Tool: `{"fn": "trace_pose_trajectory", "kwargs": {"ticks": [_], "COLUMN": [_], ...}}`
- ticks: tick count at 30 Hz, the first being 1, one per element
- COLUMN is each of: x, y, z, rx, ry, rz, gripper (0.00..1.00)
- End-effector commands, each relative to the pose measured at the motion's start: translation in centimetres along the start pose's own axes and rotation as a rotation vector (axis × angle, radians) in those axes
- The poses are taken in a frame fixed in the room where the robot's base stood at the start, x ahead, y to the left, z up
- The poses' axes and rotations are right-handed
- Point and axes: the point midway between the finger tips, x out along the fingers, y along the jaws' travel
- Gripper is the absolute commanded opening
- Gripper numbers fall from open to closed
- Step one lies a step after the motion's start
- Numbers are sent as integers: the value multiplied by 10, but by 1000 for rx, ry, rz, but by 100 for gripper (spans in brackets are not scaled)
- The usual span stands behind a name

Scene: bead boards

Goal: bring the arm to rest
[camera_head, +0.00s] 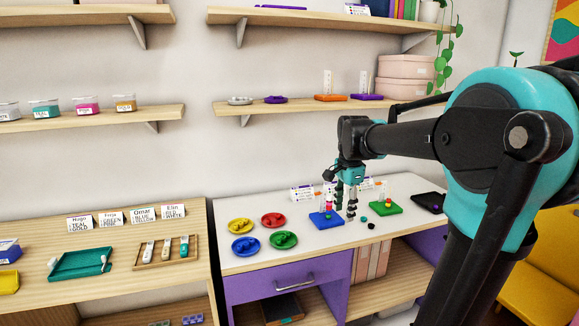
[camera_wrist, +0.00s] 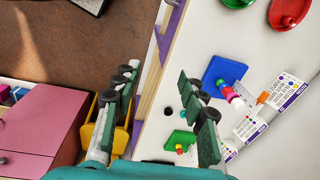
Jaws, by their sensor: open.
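My gripper (camera_head: 345,206) hangs fingers-down over the white tabletop (camera_head: 300,253), by the right side of the blue bead board (camera_head: 318,221). In the wrist view my gripper (camera_wrist: 160,92) has its two green-padded fingers wide apart with nothing between them. The blue board (camera_wrist: 214,72) carries a peg with red, white, pink and green beads (camera_wrist: 230,94). The green board (camera_head: 385,209) stands to the right, with a small bead stack on its peg (camera_wrist: 180,148).
Loose dark beads (camera_head: 371,225) lie between the boards. Yellow (camera_head: 240,225), red (camera_head: 273,219), blue (camera_head: 245,246) and green (camera_head: 283,240) dishes stand left. A black tablet-like item (camera_head: 429,202) lies right. Printed cards (camera_head: 302,193) stand behind. A shelf (camera_head: 300,105) hangs above.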

Motion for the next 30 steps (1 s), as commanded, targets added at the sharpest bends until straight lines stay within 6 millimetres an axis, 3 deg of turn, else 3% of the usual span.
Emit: {"fn": "trace_pose_trajectory", "kwargs": {"ticks": [5,9,15,20,30], "x": [50,102,160,181,181], "y": [41,92,159,188,188], "z": [8,20,41,50,50], "rx": [-264,-569,-952,-1113,-1113], "ry": [30,85,179,226,226], "rz": [-55,-107,-148,-155,-155], "gripper": [42,42,42,42,42]}}
